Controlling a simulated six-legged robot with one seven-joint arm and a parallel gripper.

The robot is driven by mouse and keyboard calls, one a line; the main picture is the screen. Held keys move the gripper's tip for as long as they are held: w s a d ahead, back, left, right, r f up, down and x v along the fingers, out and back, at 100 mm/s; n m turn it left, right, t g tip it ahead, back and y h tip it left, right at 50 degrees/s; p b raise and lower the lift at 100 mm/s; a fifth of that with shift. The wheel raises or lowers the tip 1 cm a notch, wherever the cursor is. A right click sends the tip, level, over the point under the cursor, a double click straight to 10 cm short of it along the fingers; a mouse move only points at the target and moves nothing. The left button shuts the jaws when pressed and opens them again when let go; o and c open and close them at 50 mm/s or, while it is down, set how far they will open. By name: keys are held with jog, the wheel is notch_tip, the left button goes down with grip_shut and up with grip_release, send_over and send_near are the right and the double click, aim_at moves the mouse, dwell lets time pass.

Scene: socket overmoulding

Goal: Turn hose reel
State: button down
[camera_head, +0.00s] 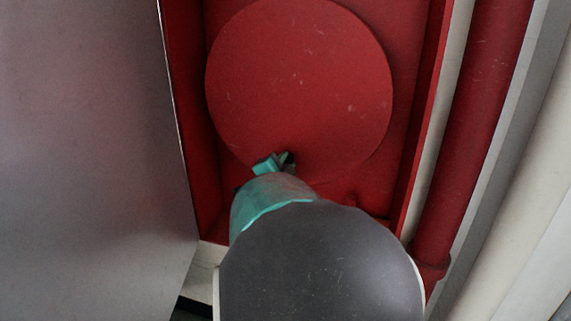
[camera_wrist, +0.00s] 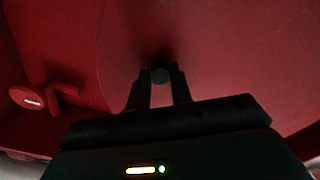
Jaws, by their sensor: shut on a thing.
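The hose reel (camera_head: 300,75) is a large round red disc inside a red cabinet in the head view. Its red face also fills much of the wrist view (camera_wrist: 225,50). My gripper (camera_head: 281,160) is at the disc's lower edge, with teal and dark fingers. In the wrist view my gripper's two dark fingers (camera_wrist: 160,86) are shut on a small dark round knob (camera_wrist: 160,75) against the disc's face. My arm hides the area below the disc in the head view, and the knob cannot be made out there.
A grey metal panel (camera_head: 85,150) stands at the left of the cabinet (camera_head: 187,110). A thick red pipe (camera_head: 480,130) runs down the right side. A red round fitting with a white mark (camera_wrist: 27,97) sits left of my gripper in the wrist view.

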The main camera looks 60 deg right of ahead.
aim_at(282, 36)
jog(key=shift+w+a, duration=0.1)
jog(key=shift+w, duration=0.05)
